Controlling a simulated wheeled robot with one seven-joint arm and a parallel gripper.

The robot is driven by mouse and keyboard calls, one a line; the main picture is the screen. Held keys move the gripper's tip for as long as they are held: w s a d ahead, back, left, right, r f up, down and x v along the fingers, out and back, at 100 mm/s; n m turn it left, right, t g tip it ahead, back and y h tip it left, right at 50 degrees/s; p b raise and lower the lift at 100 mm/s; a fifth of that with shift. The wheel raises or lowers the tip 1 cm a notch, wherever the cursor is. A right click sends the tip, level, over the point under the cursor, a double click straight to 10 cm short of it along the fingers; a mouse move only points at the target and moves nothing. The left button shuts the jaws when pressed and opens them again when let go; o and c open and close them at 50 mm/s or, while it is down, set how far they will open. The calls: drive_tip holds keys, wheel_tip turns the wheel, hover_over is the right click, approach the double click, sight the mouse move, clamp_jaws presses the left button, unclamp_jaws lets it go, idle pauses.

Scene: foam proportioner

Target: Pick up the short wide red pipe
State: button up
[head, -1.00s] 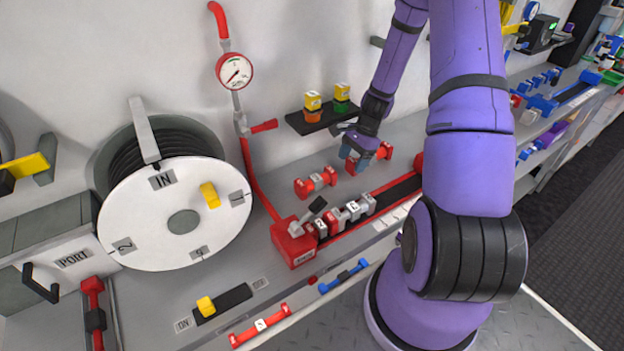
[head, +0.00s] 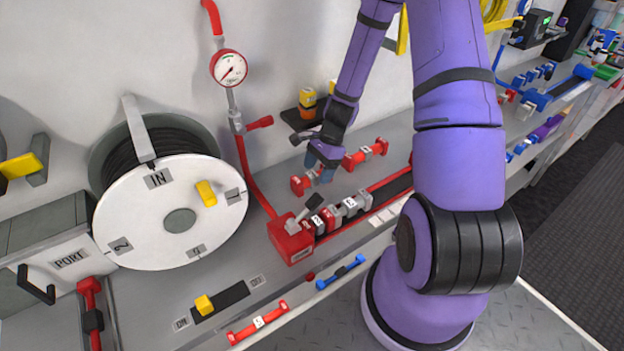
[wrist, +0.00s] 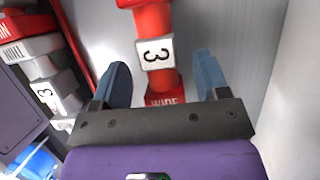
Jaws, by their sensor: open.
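A short red pipe (head: 297,186) with a grey middle lies on the counter, left of another red pipe (head: 366,153). In the wrist view, the red pipe (wrist: 152,20) carries a white tag with a 3 and the word WIDE on its near red end. My gripper (head: 322,160) is over the left pipe and hides part of it. In the wrist view, my open gripper (wrist: 163,82) has one blue finger on each side of the pipe, with gaps to it. Nothing is held. The pipe's far end is cut off in the wrist view.
A red manifold box (head: 291,242) with a row of numbered grey and red blocks stands in front of the pipe. A red vertical hose (head: 251,180) rises to its left. A small black shelf (head: 297,120) with a yellow-topped item is on the wall behind.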

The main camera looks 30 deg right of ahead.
sight(314, 176)
drive_tip(key=shift+a, duration=0.85)
drive_tip(key=shift+a+f, duration=0.2)
drive_tip(key=shift+f, duration=0.35)
drive_tip(key=c, duration=1.1)
drive_tip(key=shift+s+r, duration=0.15)
drive_tip(key=shift+s+r, duration=0.3)
drive_tip(key=shift+r, duration=3.05)
drive_tip(key=shift+s, duration=0.1)
